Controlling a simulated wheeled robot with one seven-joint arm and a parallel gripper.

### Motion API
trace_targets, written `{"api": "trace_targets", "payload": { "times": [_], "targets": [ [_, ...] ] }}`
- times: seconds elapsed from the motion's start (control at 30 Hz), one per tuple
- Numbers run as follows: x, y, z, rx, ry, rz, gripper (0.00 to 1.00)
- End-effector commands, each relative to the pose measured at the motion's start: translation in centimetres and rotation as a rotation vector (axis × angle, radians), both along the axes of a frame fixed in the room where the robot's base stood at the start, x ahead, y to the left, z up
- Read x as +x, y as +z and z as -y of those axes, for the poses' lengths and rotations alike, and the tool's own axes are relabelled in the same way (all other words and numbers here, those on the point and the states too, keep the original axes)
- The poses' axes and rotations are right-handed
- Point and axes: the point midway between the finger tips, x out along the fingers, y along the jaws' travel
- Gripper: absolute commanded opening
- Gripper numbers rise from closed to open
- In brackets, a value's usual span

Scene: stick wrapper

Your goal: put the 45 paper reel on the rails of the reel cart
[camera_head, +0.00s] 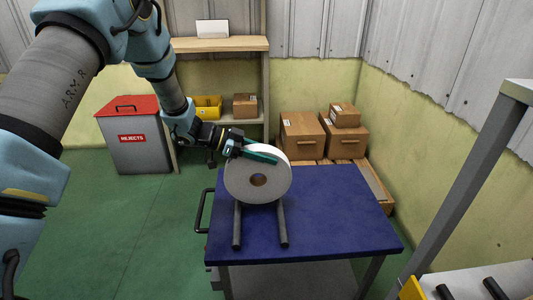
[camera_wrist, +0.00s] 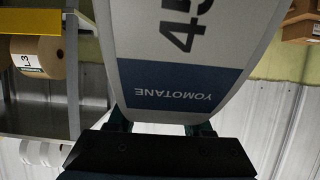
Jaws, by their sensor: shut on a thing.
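The paper reel (camera_head: 240,186) is white with a brown core hole, and it stands upright at the rails (camera_head: 282,225) of the reel cart. The cart (camera_head: 340,215) has a blue top, and the two dark rails run toward the viewer from under the reel. I cannot tell whether the reel rests on both rails. My gripper (camera_head: 262,153) is shut on the reel's upper rim from above. In the wrist view the reel (camera_wrist: 190,70) fills the middle, with "45" and "YOMOTANE" printed on it upside down. The fingertips are mostly hidden in the wrist view.
A red-lidded rejects bin (camera_head: 138,140) stands at the left back. Cardboard boxes (camera_head: 302,135) are stacked behind the cart. A shelf (camera_head: 220,44) holds a yellow bin (camera_head: 207,106). A grey post (camera_head: 465,175) rises at the right. The cart top right of the rails is clear.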

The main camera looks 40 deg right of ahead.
Motion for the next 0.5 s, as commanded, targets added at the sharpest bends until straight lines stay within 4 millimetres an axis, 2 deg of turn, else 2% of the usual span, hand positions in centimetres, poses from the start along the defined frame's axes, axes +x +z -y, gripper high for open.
{"api": "trace_targets", "payload": {
  "times": [0.5],
  "targets": [
    [0.01, -0.7, 0.08, -0.004, 0.0, 0.0, 0.0]
  ]
}}
